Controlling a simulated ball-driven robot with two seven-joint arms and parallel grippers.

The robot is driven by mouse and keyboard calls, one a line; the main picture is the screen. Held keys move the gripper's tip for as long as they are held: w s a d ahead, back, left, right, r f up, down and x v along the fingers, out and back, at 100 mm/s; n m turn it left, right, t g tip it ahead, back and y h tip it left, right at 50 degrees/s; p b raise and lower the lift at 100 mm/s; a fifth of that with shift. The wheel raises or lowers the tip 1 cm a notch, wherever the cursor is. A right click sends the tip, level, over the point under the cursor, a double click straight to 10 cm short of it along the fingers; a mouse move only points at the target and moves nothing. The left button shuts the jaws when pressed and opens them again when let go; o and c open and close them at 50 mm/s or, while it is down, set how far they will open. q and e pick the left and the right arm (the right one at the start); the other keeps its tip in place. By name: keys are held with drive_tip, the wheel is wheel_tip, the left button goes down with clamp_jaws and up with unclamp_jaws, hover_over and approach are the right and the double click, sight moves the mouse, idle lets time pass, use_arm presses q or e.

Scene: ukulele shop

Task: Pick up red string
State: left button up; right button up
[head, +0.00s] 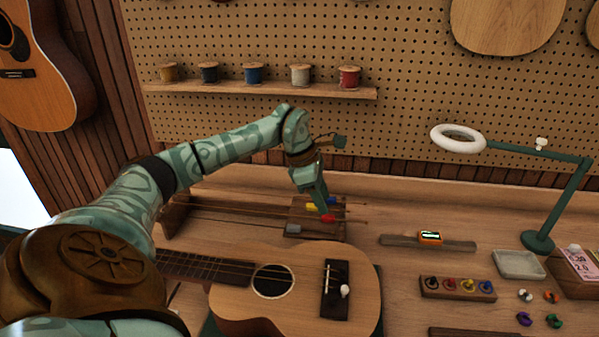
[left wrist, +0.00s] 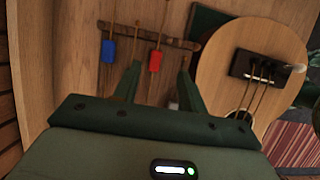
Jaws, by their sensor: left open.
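Several strings with coloured tags lie across a wooden rack (head: 335,231) behind the ukulele. The red string's tag (head: 327,218) is close to the fingertips of my left gripper (head: 319,204). In the left wrist view the red tag (left wrist: 155,61) appears between the two spread fingers (left wrist: 160,66), with the blue tag (left wrist: 109,51) outside them to the left. My left gripper is open and empty; I cannot tell how far above the tag it is. A yellow tag (head: 311,207) and a pale tag (head: 293,229) are nearby. My right gripper is out of view.
A ukulele (head: 235,300) lies in front of the rack. An orange tuner (head: 430,238) sits on a strip to the right, near a peg block (head: 458,287), a grey tray (head: 519,264) and a ring lamp (head: 458,138). A shelf (head: 260,90) of thread spools is behind.

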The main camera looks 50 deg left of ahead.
sight(331, 216)
use_arm(q)
drive_tip(key=x, duration=0.4)
drive_tip(key=shift+w+a+f+b, duration=0.15)
drive_tip(key=shift+w+f+b, duration=0.15)
drive_tip(key=shift+f+b, duration=0.1)
drive_tip(key=shift+f, duration=0.2)
clamp_jaws()
drive_tip(key=shift+r, duration=0.1)
